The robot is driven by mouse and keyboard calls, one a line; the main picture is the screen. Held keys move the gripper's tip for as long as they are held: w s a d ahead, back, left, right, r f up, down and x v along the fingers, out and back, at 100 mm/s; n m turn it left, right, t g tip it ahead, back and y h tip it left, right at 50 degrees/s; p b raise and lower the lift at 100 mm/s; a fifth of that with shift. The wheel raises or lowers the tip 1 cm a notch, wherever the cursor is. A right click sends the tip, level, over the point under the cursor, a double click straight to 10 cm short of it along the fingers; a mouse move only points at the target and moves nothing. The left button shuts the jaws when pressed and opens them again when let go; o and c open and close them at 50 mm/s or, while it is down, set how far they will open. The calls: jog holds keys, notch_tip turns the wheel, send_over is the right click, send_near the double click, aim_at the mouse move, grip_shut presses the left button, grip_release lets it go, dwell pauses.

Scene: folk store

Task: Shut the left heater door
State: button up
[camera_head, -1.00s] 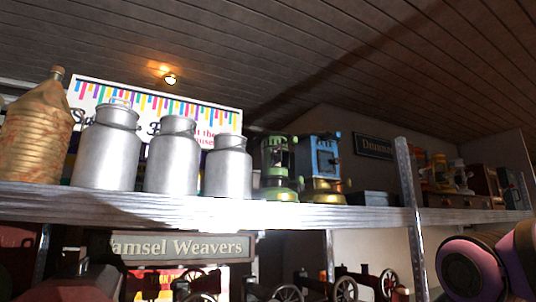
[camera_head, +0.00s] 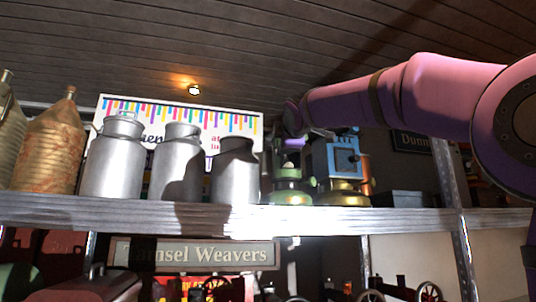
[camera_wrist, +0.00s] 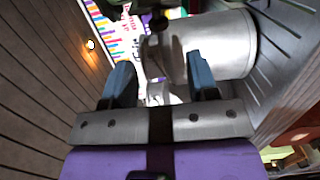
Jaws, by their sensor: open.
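Two heaters stand on the shelf in the head view. The left one is the green heater (camera_head: 291,193), and the blue heater (camera_head: 346,160) is just right of it. My gripper (camera_head: 309,131) hangs at the green heater's upper part and covers much of it, so its door's position cannot be made out. In the wrist view my gripper (camera_wrist: 158,75) shows two blue fingers spread apart with nothing clearly held. A dark knob-like part lies beyond the fingers; I cannot tell what it belongs to.
Metal milk cans (camera_head: 235,172) stand close left of the green heater; one also shows in the wrist view (camera_wrist: 222,45). Rusty bottles (camera_head: 50,150) stand farther left. A colourful sign (camera_head: 185,108) is behind. The shelf edge (camera_head: 330,219) runs below. A grey box (camera_head: 402,198) sits right.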

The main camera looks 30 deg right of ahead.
jog(key=x, duration=1.1)
jog(key=shift+a, duration=0.1)
jog(key=shift+s, duration=0.1)
grip_shut()
